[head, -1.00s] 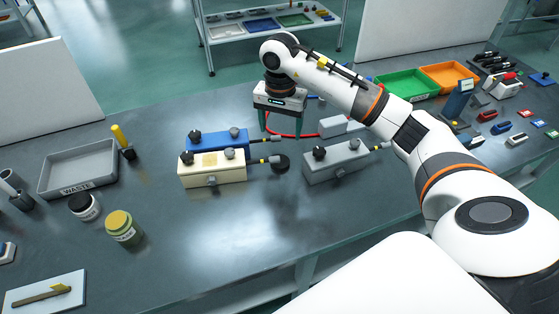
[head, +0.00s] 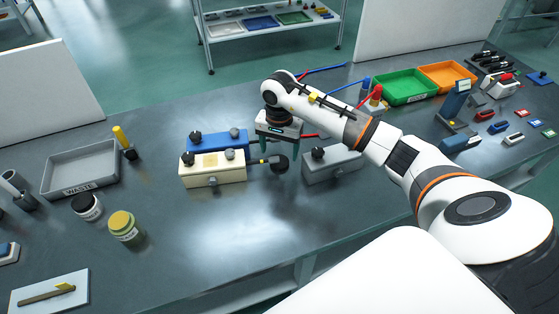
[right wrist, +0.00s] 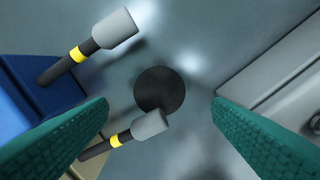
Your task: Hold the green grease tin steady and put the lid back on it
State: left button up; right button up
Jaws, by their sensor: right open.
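The green grease tin (head: 126,228) stands upright at the front left of the bench, its yellow-green top showing and no dark lid on it. A flat dark round disc, which looks like the lid (head: 281,163), lies on the bench between the cream box and a grey box. In the right wrist view the disc (right wrist: 160,88) lies between my fingers, apart from both. My right gripper (head: 280,150) is open and empty above it, pointing down. My left gripper is not in view.
The cream box (head: 212,169) and blue box (head: 225,140) stand left of the disc, their yellow-banded plugs close to it. The grey box (head: 333,168) is just right. A black-topped jar (head: 87,207) and the waste tray (head: 80,168) are near the tin. The bench front is clear.

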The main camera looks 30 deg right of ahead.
aim_at(284, 165)
notch_tip(284, 165, down, 4)
jog(key=shift+w+d+f+p, duration=0.1)
jog(key=shift+p, duration=0.25)
jog(key=c, duration=1)
